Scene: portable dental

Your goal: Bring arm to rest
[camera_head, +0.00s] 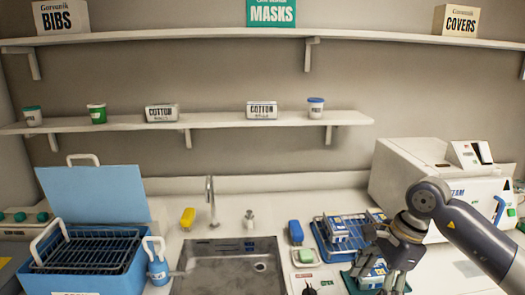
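My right arm comes in from the right. Its dark grey gripper (393,282) points down at the front right of the counter, over or just in front of a green tray (352,286) with blue-and-white packs (372,274). The fingers overlap the packs in the picture and their tips are near the lower edge, so I cannot tell whether they are open or shut or touch anything. My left gripper is not in view.
A blue rack tray (334,252) with packs lies behind the gripper, and a white sterilizer (390,172) stands at the right. A sink (215,272) is in the middle. A blue open box (120,277) with a black rack (80,252) stands at the left. Shelves (240,122) run along the wall.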

